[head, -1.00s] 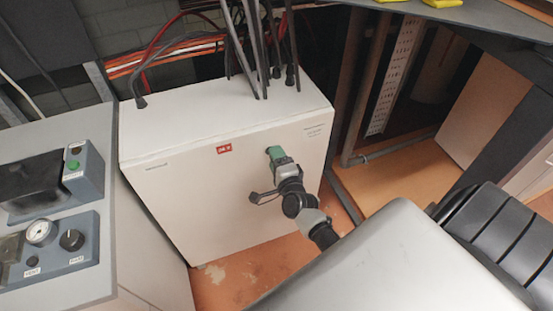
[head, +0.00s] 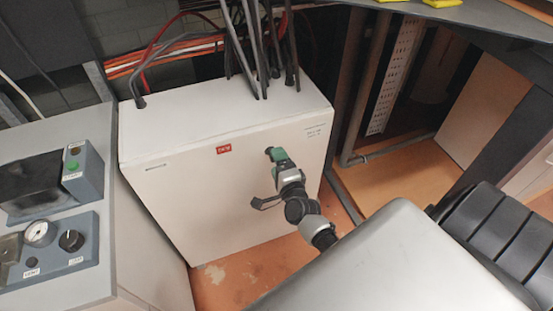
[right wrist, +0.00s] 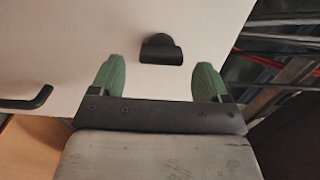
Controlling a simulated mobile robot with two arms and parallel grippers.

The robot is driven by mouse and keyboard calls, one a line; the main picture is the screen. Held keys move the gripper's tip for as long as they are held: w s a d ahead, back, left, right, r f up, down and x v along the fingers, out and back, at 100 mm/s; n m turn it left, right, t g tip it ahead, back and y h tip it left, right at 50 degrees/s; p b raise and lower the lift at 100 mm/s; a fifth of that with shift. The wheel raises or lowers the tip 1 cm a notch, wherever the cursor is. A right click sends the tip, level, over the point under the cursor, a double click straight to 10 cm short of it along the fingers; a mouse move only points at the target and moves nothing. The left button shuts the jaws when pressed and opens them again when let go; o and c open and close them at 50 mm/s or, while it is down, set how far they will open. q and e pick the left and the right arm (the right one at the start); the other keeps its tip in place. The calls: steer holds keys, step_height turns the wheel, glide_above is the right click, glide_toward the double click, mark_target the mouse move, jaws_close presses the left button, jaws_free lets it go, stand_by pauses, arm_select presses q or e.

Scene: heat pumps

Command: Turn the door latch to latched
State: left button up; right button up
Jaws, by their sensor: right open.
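The white cabinet (head: 225,185) stands upright with its front door facing me. The door latch, a small black knob (right wrist: 161,49), sits on the white door in the right wrist view. In the head view the latch (head: 269,151) shows as a dark spot just beyond my right gripper's green fingertips. My right gripper (head: 281,157) is open and empty. In the right wrist view its two green fingers (right wrist: 160,78) stand apart, with the latch centred between them and a little beyond their tips. My left gripper is not in view.
A black handle (right wrist: 28,100) projects from the door, and it also shows left of my wrist in the head view (head: 265,202). Dark pipes (head: 257,55) rise from the cabinet top. A grey control console (head: 60,230) stands at left.

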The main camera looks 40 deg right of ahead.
steer(key=v, duration=0.9)
steer(key=shift+a, duration=0.1)
steer(key=s+a+f+n+g+y, duration=0.1)
steer(key=s+a+f+n+g, duration=0.25)
steer(key=f, duration=0.55)
steer(key=s+a+f+n+g+y+p, duration=0.1)
steer(key=s+a+f+n+g+y, duration=0.1)
steer(key=s+f+n, duration=0.45)
steer(key=s+a+f+n+g+y, duration=0.1)
steer(key=s+a+f+n+g, duration=0.15)
steer(key=f, duration=0.75)
steer(key=s+f+n+g, duration=0.4)
steer(key=s+f+n, duration=0.1)
steer(key=s, duration=0.5)
steer(key=s+d+f+n+g+p, duration=0.1)
steer(key=s+f+n+g, duration=0.3)
steer(key=s, duration=0.7)
step_height(320, 180, down, 2)
steer(key=shift+f+n+g, duration=0.25)
steer(key=shift+n+g, duration=0.05)
steer(key=shift+n, duration=0.55)
steer(key=shift+d, duration=0.1)
